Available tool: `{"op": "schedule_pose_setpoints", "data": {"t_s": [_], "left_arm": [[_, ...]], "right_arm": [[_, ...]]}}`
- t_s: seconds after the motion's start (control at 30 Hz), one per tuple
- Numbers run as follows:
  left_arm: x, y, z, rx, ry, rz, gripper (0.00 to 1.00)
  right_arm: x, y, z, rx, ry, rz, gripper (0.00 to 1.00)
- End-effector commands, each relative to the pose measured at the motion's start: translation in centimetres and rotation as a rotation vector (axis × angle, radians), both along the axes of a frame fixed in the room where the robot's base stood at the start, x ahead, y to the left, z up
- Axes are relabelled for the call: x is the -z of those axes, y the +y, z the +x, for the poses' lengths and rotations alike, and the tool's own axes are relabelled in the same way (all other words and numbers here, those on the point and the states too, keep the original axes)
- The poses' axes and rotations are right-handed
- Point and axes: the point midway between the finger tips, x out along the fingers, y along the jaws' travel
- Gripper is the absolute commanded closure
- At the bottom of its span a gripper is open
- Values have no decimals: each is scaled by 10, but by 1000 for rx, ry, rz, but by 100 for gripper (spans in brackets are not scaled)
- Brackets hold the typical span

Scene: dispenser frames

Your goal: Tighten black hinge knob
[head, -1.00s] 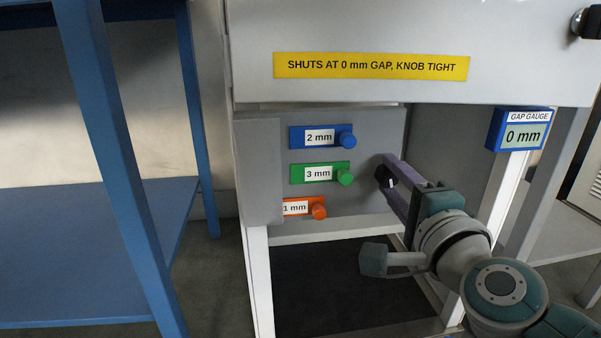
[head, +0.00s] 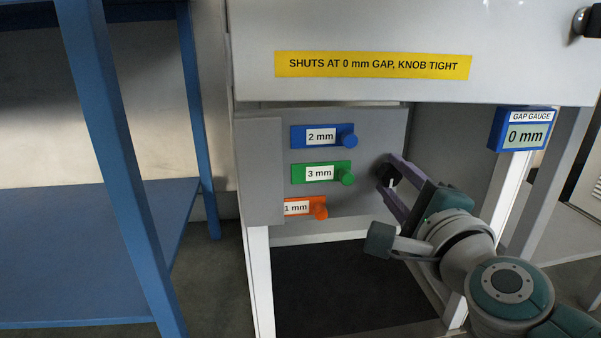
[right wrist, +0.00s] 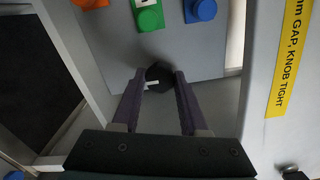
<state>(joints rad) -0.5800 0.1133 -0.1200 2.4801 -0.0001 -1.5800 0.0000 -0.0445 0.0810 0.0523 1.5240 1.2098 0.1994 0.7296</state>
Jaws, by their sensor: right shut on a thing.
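The black hinge knob (head: 387,171) sits on the grey panel, to the right of the coloured sliders; a small white mark shows on it. My right gripper (head: 388,174) is shut on this knob, one purple finger on each side. In the right wrist view the knob (right wrist: 158,76) shows between the fingertips of the gripper (right wrist: 157,82), with its white mark at the lower left. The gap gauge (head: 524,130) reads 0 mm. My left gripper is not in view.
On the panel are a blue 2 mm slider (head: 323,136), a green 3 mm slider (head: 322,173) and an orange 1 mm slider (head: 305,207). A yellow label (head: 373,65) reads "SHUTS AT 0 mm GAP, KNOB TIGHT". A blue shelf frame (head: 115,150) stands at the left.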

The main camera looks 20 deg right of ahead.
Motion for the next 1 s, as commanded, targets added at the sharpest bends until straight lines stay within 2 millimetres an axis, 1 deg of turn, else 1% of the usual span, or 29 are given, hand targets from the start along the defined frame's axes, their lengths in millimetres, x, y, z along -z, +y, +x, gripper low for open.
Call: {"op": "schedule_pose_setpoints", "data": {"t_s": [0.07,0.1,0.33,0.37,0.57,0.67,0.77,1.0], "left_arm": [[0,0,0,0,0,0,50],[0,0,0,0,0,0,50],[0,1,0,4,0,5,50],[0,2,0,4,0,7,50],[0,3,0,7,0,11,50],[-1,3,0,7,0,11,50],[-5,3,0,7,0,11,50],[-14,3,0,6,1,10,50]], "right_arm": [[-1,0,0,1,-3,3,100],[-1,0,0,1,-3,3,54],[0,0,0,0,-1,1,29],[0,0,0,0,-1,1,26],[0,0,0,0,0,0,26],[0,1,-3,0,0,-1,26],[-1,4,-15,-2,3,-4,26],[-1,14,-60,-1,4,-2,26]]}}
